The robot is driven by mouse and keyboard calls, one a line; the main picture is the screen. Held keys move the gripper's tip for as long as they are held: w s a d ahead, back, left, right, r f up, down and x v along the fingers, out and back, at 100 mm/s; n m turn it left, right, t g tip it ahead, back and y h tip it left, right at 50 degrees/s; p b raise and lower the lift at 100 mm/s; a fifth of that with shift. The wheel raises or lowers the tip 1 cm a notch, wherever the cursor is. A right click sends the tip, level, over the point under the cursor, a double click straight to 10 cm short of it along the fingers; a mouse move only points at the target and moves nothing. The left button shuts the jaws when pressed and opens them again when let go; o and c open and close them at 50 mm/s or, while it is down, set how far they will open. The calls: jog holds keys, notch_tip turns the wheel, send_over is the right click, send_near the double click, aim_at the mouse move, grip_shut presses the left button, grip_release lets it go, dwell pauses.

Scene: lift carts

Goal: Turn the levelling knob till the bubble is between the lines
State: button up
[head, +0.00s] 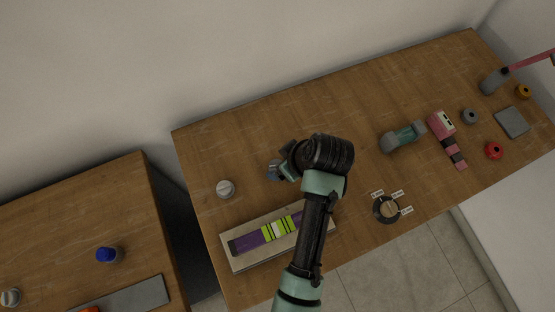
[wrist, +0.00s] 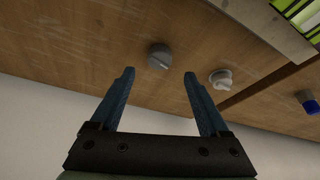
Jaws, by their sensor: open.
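The level (head: 246,242) is a purple bar with a yellow-green, dark-lined window (head: 277,230), set on a pale board (head: 235,265). A pale patch shows in the window; I cannot tell exactly where the bubble sits against the lines. A round grey knob (wrist: 160,57) stands on the wooden table, just beyond and between my fingertips in the wrist view. It looks like a grey piece (head: 272,172) beside my gripper in the head view. My gripper (wrist: 159,73) is open and empty, apart from the knob. My wrist partly hides this spot in the head view.
A whitish knob-like piece (head: 226,189) stands left of the grey knob. A labelled dark ring (head: 386,209), a green-grey tool (head: 403,137), a pink tool (head: 446,135) and a red ring (head: 494,151) lie right. A second table with a blue-topped piece (head: 107,254) is at left.

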aim_at(276, 165)
jog(key=shift+x, duration=2.8)
grip_shut()
jog(key=shift+r+m+p, duration=0.1)
jog(key=shift+m+p, duration=0.2)
jog(key=shift+a+r+m+t+h+p, duration=0.15)
jog(key=shift+m+t+h+p, duration=0.2)
jog(key=shift+m+p, duration=0.6)
jog(key=shift+m+t+h+p, duration=0.25)
jog(key=shift+m+h+p, duration=0.45)
jog(key=shift+m, duration=1.15)
